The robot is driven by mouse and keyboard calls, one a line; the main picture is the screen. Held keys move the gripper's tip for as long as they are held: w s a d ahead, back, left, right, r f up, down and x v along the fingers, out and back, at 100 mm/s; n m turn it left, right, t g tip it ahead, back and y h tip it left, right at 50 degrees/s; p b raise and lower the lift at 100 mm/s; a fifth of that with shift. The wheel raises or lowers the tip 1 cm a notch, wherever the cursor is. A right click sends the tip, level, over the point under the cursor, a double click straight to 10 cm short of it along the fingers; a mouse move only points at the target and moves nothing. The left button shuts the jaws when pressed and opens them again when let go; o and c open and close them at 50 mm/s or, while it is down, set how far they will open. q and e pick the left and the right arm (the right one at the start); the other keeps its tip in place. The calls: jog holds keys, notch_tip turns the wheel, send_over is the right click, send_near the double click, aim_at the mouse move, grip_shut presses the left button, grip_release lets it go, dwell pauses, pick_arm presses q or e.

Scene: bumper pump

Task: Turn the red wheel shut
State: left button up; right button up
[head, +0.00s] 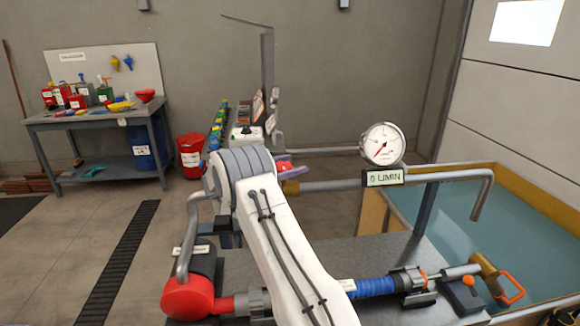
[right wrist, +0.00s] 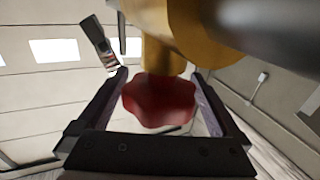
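The red wheel (head: 296,172) shows as a small red piece just right of my right arm in the head view; the arm hides much of the area around it. In the right wrist view the red lobed wheel (right wrist: 158,103) sits on a brass-coloured stem (right wrist: 160,55). My right gripper (right wrist: 161,75) has one finger on each side of the wheel, very close to its rim. I cannot tell whether the fingers press on it. My left gripper is not in view.
A round gauge (head: 382,144) stands above a "0 L/MIN" display (head: 385,178) on a grey pipe (head: 330,185). A red pump part (head: 187,298) and a blue hose (head: 373,287) lie on the grey bench (head: 390,250). A water tank (head: 470,215) is at the right.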

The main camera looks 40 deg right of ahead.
jog(key=w+a+b, duration=0.1)
jog(key=a+b, duration=0.1)
jog(key=a, duration=0.8)
jog(key=shift+w+a, duration=0.2)
jog(key=shift+w, duration=0.15)
